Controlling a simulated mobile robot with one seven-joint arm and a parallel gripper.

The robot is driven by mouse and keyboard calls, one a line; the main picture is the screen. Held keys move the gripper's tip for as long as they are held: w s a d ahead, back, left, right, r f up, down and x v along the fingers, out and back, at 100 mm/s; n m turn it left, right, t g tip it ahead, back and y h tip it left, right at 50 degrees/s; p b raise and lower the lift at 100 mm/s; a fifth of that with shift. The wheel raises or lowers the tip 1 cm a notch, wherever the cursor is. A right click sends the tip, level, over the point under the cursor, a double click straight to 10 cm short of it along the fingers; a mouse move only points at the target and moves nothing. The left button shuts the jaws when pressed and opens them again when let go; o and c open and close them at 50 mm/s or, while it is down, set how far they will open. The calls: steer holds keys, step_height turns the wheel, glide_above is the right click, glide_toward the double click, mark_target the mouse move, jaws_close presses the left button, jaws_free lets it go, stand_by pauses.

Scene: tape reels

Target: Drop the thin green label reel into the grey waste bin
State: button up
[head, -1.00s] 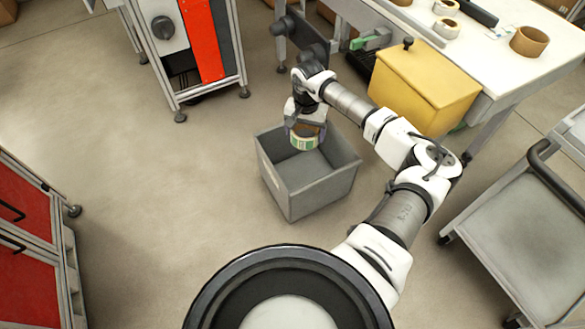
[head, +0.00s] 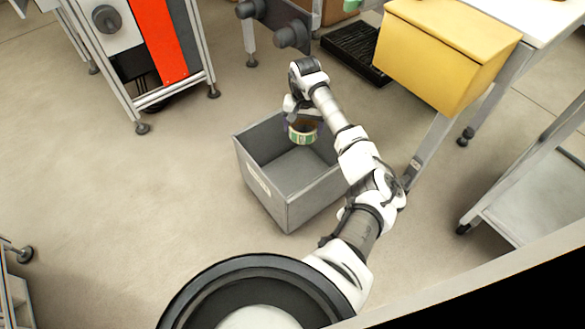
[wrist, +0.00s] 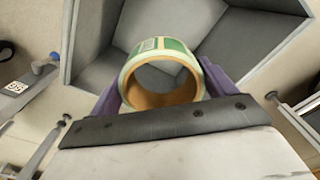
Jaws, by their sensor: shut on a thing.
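The green label reel (head: 303,136) is a short ring with a green and white outside and a brown core. My gripper (head: 301,122) is shut on it and holds it over the back part of the grey waste bin (head: 262,185). In the wrist view the reel (wrist: 165,50) sits between the two purple fingers of my gripper (wrist: 163,88), its open core facing the camera. The bin (wrist: 88,45) opens out beyond it, and the part of its floor that shows is bare. The reel appears apart from the bin's walls.
A yellow box (head: 440,55) hangs at the table edge to the right. A metal-framed machine with a red panel (head: 155,40) stands at the back left. A grey cart (head: 530,200) is at the right. The floor left of the bin is clear.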

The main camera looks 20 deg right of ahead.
steer(key=shift+f+b, duration=1.75)
steer(key=shift+f, duration=0.8)
steer(key=o, duration=0.9)
step_height(320, 180, up, 14)
steer(key=p, duration=0.3)
